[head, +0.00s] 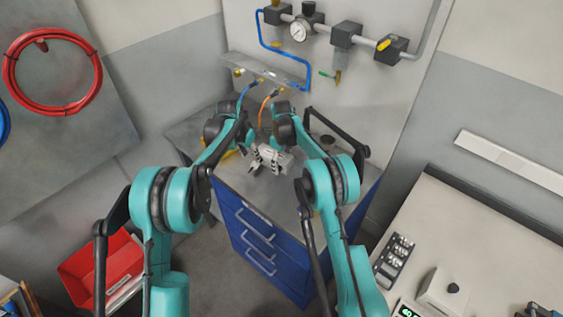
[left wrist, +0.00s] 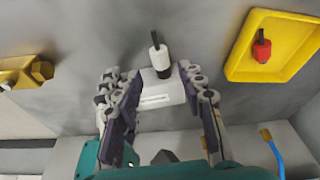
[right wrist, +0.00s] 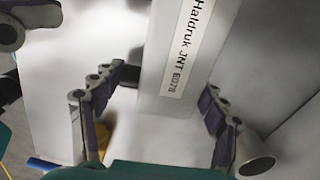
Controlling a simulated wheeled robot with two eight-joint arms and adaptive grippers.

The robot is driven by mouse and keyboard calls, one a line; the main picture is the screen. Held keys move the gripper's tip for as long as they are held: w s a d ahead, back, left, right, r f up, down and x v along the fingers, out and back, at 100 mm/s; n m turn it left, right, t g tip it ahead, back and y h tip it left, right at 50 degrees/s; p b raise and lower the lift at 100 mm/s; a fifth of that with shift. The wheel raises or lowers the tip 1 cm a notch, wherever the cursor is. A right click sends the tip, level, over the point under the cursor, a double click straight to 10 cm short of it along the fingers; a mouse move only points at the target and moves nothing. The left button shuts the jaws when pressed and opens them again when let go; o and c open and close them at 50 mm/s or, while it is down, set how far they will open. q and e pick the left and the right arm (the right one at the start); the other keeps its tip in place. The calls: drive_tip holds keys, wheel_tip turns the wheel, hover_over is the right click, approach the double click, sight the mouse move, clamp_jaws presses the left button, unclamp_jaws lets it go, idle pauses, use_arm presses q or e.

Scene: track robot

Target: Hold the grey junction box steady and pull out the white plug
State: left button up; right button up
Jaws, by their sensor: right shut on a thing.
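The grey junction box (right wrist: 180,55), with a white label strip, is between the two fingers of my right gripper (right wrist: 162,95), which is shut on it. In the head view the box (head: 270,152) is over the bench, partly hidden by my grippers. In the left wrist view the box (left wrist: 163,90) lies between the spread fingers of my left gripper (left wrist: 155,85), which looks open. The white plug (left wrist: 159,62), with a black lead, shows just beyond the box; whether it is seated in the box is hard to tell.
A yellow tray (left wrist: 245,72) with a red plug (left wrist: 261,50) is beside the box. A brass fitting (left wrist: 28,72) lies at the left. The blue drawer cabinet (head: 260,240) stands below the bench top. A wall panel with pipes and a gauge (head: 299,32) rises behind.

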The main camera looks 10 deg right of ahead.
sight(254, 163)
use_arm(q)
drive_tip(key=shift+x, duration=4)
clamp_jaws()
